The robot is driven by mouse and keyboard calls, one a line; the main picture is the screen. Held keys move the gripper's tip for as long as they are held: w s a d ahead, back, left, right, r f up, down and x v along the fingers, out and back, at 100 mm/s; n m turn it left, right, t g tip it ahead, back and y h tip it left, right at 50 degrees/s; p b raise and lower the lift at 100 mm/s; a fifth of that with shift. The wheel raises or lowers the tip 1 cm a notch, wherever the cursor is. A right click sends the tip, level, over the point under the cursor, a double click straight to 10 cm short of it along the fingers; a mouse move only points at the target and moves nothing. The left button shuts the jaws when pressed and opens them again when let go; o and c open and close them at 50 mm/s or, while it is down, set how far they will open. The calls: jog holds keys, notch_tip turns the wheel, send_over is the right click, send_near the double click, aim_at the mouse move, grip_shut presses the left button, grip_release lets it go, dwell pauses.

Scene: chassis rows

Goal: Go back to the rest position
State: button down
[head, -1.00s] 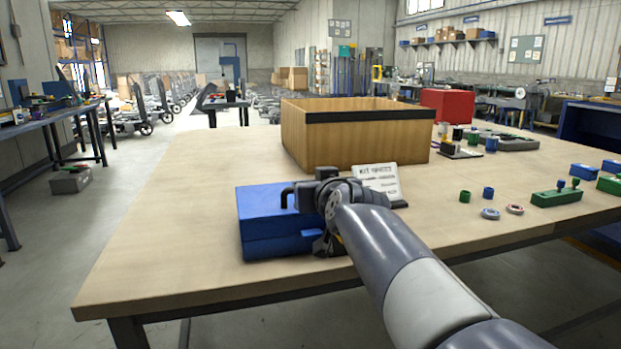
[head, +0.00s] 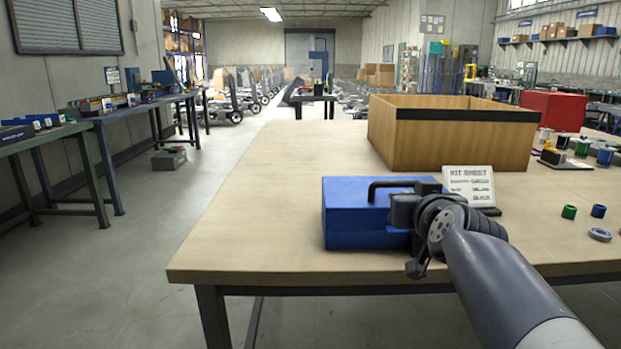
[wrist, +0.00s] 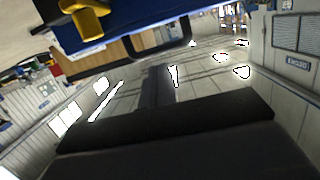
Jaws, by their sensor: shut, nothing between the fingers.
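My gripper (head: 408,212) is at the end of my grey arm, at the right front of a blue toolbox (head: 352,215) on the wooden workbench. Its fingertips are mostly hidden behind the wrist in the head view. It is shut and holds nothing. The toolbox has a black handle (head: 392,184) on top, and its right end is hidden by my wrist. The wrist view is tilted, with the blue toolbox (wrist: 150,12) close along its top edge and a yellow part (wrist: 88,20) beside it. I cannot tell whether the gripper touches the toolbox.
A wooden crate (head: 460,145) and a white kit sheet (head: 470,184) stand behind my wrist. Small green (head: 569,211) and blue (head: 599,210) parts lie to the right. The bench's left side is bare. Open floor (head: 150,250) lies to the left, before side tables (head: 150,110).

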jog(key=w, duration=0.7)
jog(key=shift+w+r, duration=0.3)
jog(key=shift+w, duration=0.1)
